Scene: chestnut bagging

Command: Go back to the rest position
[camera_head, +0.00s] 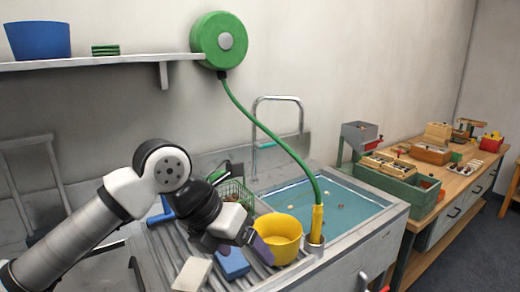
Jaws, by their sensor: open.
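My arm (120,195) reaches in from the lower left and bends down over the ribbed drainboard beside the sink. My gripper (257,244) is at its end, pointing down and to the right, close to the left side of a yellow bowl (280,234). It is open, and I see nothing held in it; one finger is largely hidden. Whether it touches the bowl cannot be told. A blue block (232,264) lies just below the gripper in the picture.
A green wire basket (233,196) stands behind my wrist. A pale block (192,274) lies at the front. The water-filled sink (345,212) is to the right, with a green hose (262,124) ending in a yellow nozzle (317,222). A workbench (470,172) with boxes stands farther right.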

